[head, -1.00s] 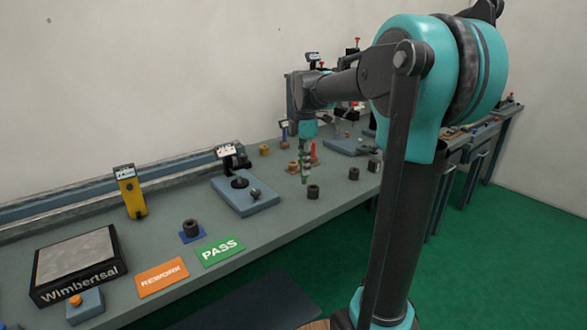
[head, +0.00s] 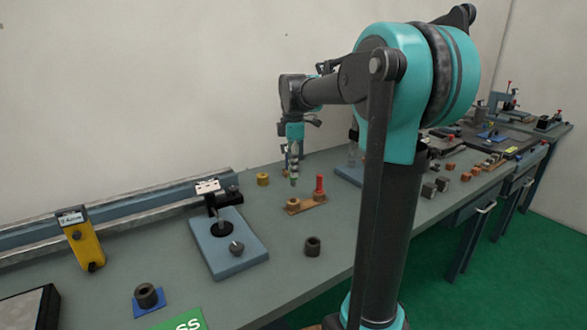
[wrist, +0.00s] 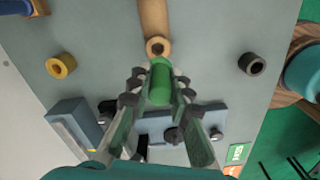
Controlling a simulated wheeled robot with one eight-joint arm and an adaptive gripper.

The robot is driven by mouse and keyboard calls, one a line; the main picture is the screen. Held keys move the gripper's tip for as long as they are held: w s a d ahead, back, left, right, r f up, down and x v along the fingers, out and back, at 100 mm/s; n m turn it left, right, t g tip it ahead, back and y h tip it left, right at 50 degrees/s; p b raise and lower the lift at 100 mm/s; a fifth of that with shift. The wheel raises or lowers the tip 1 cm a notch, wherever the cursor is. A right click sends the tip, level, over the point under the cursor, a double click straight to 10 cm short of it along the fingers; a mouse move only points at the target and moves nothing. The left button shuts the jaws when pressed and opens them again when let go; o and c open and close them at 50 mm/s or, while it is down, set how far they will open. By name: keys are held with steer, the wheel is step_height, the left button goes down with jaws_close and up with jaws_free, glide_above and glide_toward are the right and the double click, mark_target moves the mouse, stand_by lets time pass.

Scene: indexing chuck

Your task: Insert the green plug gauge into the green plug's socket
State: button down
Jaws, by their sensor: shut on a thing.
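My gripper (head: 293,165) is shut on the green plug gauge (wrist: 160,84), which points downward in the head view. The gauge's lower end (head: 294,182) hangs above a wooden stand (head: 308,206). The stand has an empty-looking round socket (wrist: 158,47) at one end, and a red plug (head: 319,186) stands upright at its other end. In the wrist view the socket lies just beyond the gauge's tip in the picture. In the head view the gauge appears above the socket end and apart from it. I cannot tell the exact alignment.
A yellow ring (head: 262,179) and a dark ring (head: 312,246) stand on the bench either side of the stand. A blue-based gauge fixture (head: 228,250) is to the left. Small blocks (head: 440,185) lie to the right.

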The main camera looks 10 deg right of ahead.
mark_target(293, 179)
steer(key=shift+w, duration=0.3)
steer(key=shift+f, duration=2.35)
steer(key=shift+f, duration=2.1)
stand_by(2.1)
stand_by(0.7)
steer(key=c, duration=1.3)
jaws_free()
